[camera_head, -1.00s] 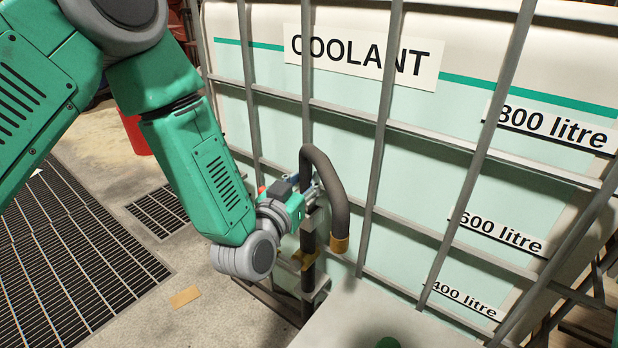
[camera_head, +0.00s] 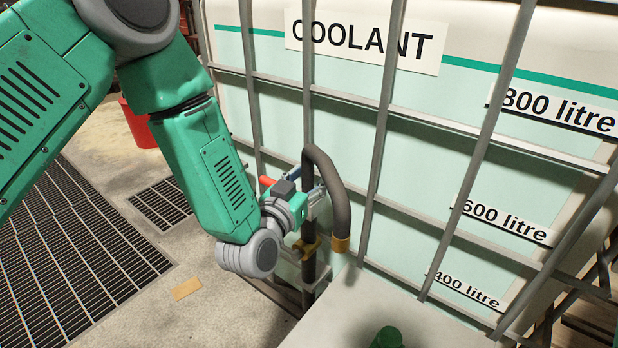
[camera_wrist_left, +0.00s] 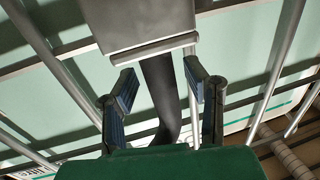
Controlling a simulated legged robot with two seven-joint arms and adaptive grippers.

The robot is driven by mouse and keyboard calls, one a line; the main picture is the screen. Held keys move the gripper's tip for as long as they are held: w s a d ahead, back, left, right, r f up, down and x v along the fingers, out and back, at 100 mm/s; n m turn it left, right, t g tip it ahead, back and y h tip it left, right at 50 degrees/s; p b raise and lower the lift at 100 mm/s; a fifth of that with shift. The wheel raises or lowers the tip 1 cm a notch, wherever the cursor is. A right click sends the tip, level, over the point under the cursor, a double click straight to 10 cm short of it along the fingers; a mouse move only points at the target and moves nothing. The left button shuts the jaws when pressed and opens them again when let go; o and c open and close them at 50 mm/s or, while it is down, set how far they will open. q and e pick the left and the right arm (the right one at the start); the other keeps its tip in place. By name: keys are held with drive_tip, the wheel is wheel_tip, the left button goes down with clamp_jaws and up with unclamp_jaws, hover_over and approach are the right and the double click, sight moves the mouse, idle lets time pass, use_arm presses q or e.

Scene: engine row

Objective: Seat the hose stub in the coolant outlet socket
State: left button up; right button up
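A dark grey bent hose (camera_head: 337,195) arches in front of the coolant tank in the head view, with a brass-coloured collar (camera_head: 341,244) at its lower right end. Its left side runs down behind my left gripper (camera_head: 314,192). In the left wrist view the two fingers of this gripper (camera_wrist_left: 161,82) stand apart, one on each side of the dark hose (camera_wrist_left: 160,90), with gaps showing. A brass-coloured fitting (camera_head: 308,248) sits on the dark upright below the gripper. I cannot tell which part is the outlet socket. My right gripper is out of view.
The white coolant tank (camera_head: 430,130) stands behind grey cage bars (camera_head: 383,120). A pale flat surface (camera_head: 345,315) with a green round piece (camera_head: 388,337) is at the bottom. Floor grating (camera_head: 70,250) and a red container (camera_head: 137,122) are to the left.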

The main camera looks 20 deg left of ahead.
use_arm(q)
drive_tip(key=shift+f, duration=0.1)
drive_tip(key=shift+s, duration=0.25)
drive_tip(key=s+a, duration=0.1)
drive_tip(key=s, duration=1)
drive_tip(key=shift+s+a, duration=0.15)
drive_tip(key=shift+a, duration=0.2)
